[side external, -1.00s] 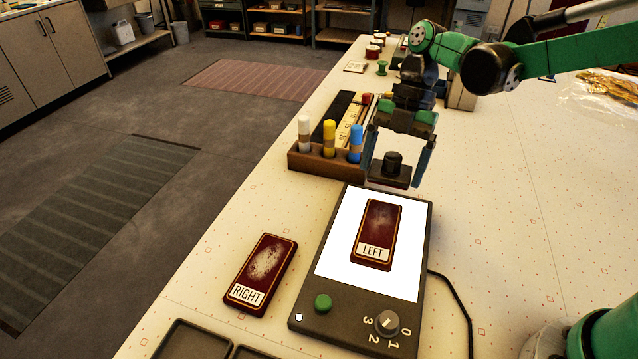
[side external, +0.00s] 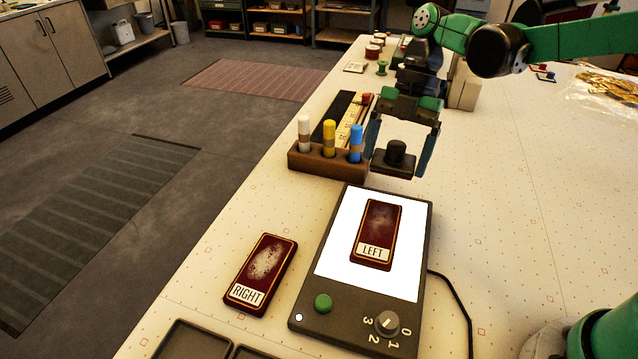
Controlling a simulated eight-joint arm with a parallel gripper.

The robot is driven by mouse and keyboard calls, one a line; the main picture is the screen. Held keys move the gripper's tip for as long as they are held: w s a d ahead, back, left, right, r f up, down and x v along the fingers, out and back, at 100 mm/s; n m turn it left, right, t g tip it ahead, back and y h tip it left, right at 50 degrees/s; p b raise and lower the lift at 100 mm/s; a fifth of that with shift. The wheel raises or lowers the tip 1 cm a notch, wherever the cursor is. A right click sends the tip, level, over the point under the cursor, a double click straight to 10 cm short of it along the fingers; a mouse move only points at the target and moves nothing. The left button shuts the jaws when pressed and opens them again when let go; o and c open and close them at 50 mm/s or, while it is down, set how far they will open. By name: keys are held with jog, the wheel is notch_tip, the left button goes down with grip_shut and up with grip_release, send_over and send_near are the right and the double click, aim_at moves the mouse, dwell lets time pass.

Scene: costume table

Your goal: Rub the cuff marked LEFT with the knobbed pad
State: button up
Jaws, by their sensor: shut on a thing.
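The dark red cuff marked LEFT (side external: 379,229) lies on the lit white panel of a dark box (side external: 428,250). A pale worn patch shows on its upper face. A similar cuff marked RIGHT (side external: 264,267) lies on the table to the left of the box. My gripper (side external: 396,165) is shut on the dark knobbed pad (side external: 394,158), with one finger at each side of it. The pad hangs level above and behind the far end of the lit box, apart from the LEFT cuff. The underside of the pad is hidden.
A wooden block (side external: 312,162) with white, yellow and blue capped tubes stands just left of my gripper. The lit box carries a green button (side external: 323,303) and a numbered dial (side external: 387,322). Dark trays (side external: 190,340) sit at the front.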

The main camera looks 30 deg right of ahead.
aim_at(382, 210)
jog(key=shift+f, duration=3.6)
jog(key=shift+s+a+f, duration=0.1)
jog(key=shift+a+f, duration=0.05)
jog(key=shift+f, duration=0.15)
jog(key=shift+c, duration=0.6)
jog(key=shift+s+a, duration=0.3)
jog(key=shift+c, duration=0.7)
jog(key=shift+s+a+f, duration=0.1)
jog(key=shift+s+a, duration=2)
jog(key=shift+s, duration=0.05)
jog(key=shift+w+d, duration=2.6)
jog(key=shift+r, duration=4.1)
